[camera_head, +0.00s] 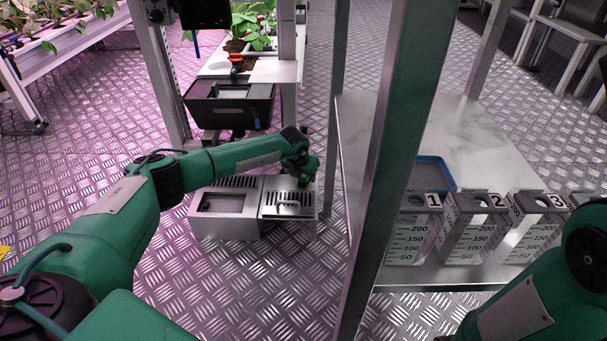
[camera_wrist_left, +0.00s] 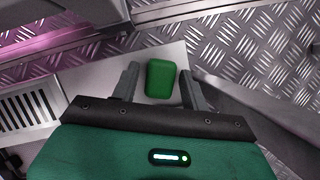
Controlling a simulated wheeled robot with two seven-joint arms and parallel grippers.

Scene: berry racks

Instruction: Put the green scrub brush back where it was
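The green scrub brush (camera_wrist_left: 160,79) shows in the left wrist view as a small green block with rounded corners, over a plain pale metal surface. My left gripper (camera_wrist_left: 160,84) is open, with one finger on each side of the brush and narrow gaps between. I cannot tell whether the brush rests on the surface. In the head view my left gripper (camera_head: 303,172) is over the right end of a slotted metal box (camera_head: 226,224); I cannot clearly tell the brush from the green wrist there. My right arm shows at the lower right, but its gripper is out of view.
A metal rack post (camera_head: 383,160) stands just right of my left gripper. Beyond it, a metal shelf (camera_head: 480,135) holds a blue tray (camera_head: 450,167) and several numbered measuring containers (camera_head: 474,233). A black bin (camera_head: 225,110) stands behind the box. Patterned metal floor is free to the left.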

